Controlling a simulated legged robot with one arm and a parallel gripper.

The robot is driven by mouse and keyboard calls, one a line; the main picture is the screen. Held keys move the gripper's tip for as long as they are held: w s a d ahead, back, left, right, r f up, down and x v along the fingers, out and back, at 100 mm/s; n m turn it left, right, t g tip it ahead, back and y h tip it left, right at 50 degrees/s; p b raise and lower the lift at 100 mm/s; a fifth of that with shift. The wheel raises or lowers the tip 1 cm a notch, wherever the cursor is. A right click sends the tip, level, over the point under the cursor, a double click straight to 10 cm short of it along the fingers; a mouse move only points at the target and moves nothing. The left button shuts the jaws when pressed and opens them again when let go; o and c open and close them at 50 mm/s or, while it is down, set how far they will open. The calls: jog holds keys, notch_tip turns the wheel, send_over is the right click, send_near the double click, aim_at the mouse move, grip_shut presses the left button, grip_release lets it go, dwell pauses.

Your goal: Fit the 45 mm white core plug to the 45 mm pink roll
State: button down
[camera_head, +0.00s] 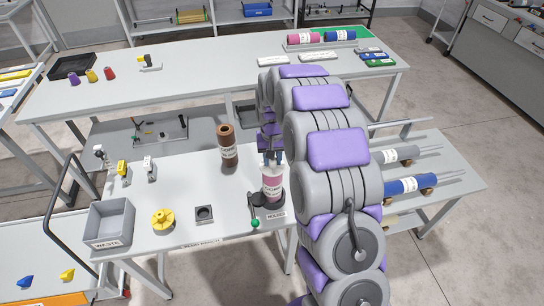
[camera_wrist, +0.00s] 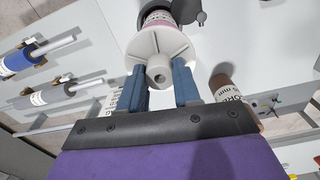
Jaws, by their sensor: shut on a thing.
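The pink roll (camera_head: 272,189) stands upright in a dark holder (camera_head: 272,203) on the near table, beside a "HOLDER" label. The white core plug (camera_head: 269,169) is at the roll's top end. In the wrist view the plug (camera_wrist: 160,48) shows its broad flange and round knob, lined up with the pink roll (camera_wrist: 157,17) behind it. My gripper (camera_wrist: 161,84) has its two blue fingers on either side of the plug's knob and is shut on it. In the head view my gripper (camera_head: 271,156) is just above the roll. The flange hides how deep the plug sits.
A brown core (camera_head: 228,147) stands left of the roll. A lever with a green knob (camera_head: 255,223) is at the holder. A black square block (camera_head: 204,213), yellow flanged part (camera_head: 162,221) and grey waste bin (camera_head: 109,222) lie further left. Grey and blue rolls (camera_head: 411,185) lie at right.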

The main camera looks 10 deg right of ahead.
jog(key=c, duration=0.7)
grip_release()
notch_tip(320, 180, up, 17)
jog(key=shift+w+r+p, duration=0.1)
jog(key=shift+r+p, duration=0.1)
jog(key=shift+p, duration=0.6)
jog(key=shift+n+g, duration=0.6)
jog(key=shift+g, duration=0.3)
jog(key=s+f+b, duration=0.1)
jog(key=s, duration=1.3)
jog(key=s+f+b, duration=0.1)
jog(key=s, duration=1.3)
jog(key=s+f+b, duration=0.1)
jog(key=s+b, duration=0.1)
jog(key=s, duration=1.2)
jog(key=shift+s+f, duration=0.2)
